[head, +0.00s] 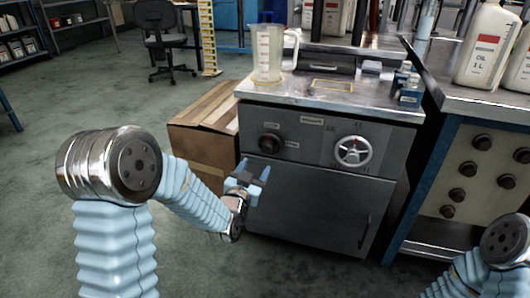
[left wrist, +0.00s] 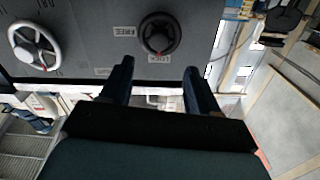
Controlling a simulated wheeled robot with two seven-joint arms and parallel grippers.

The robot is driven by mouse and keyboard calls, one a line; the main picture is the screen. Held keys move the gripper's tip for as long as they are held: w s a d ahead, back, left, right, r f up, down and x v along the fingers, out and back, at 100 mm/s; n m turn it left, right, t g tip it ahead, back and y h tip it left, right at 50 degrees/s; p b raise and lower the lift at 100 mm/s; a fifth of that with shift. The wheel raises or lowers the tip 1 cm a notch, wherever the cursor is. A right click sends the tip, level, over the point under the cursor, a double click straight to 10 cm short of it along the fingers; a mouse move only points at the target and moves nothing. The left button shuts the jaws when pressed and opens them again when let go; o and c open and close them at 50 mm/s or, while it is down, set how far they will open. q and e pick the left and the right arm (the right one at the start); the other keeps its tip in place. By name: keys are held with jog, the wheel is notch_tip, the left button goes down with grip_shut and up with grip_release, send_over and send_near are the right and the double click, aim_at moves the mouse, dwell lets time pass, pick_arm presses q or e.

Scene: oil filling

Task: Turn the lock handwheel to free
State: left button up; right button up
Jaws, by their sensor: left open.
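The lock handwheel is a small black knob (head: 269,144) on the left of the grey cabinet's front panel. In the left wrist view the black knob (left wrist: 160,34) has a red mark on the side by the LOCK label (left wrist: 158,60). The FREE label (left wrist: 124,32) sits to its left there. My left gripper (head: 254,172) is open and empty, just below and in front of the knob, apart from it. Its two fingers (left wrist: 158,70) show in the left wrist view with the knob beyond their tips. My right gripper is out of view.
A silver handwheel (head: 353,152) with a red mark is to the right on the same panel. A clear jug (head: 268,55) stands on the cabinet top. A cardboard box (head: 205,150) is left of the cabinet. A workbench (head: 470,170) with oil bottles is at right.

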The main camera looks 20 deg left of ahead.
aim_at(267, 151)
pick_arm(q)
jog(key=w, duration=1)
jog(key=shift+w+d+p, duration=0.2)
jog(key=shift+d+p, duration=0.1)
jog(key=shift+p, duration=0.05)
jog(key=c, duration=1)
jog(key=shift+f+m+b, duration=0.25)
jog(key=shift+m+b, duration=1.35)
jog(key=shift+b, duration=0.2)
jog(key=shift+c, duration=0.2)
jog(key=m+b, duration=0.2)
jog(key=m, duration=0.2)
jog(key=shift+d+m+b, duration=0.1)
jog(key=shift+m+b, duration=0.2)
jog(key=shift+b, duration=0.1)
jog(key=m+b, duration=0.1)
jog(key=m, duration=0.3)
jog(key=shift+r+m, duration=0.1)
jog(key=shift+m, duration=0.2)
jog(key=m+b, duration=0.1)
jog(key=m, duration=0.4)
jog(key=shift+m, duration=0.3)
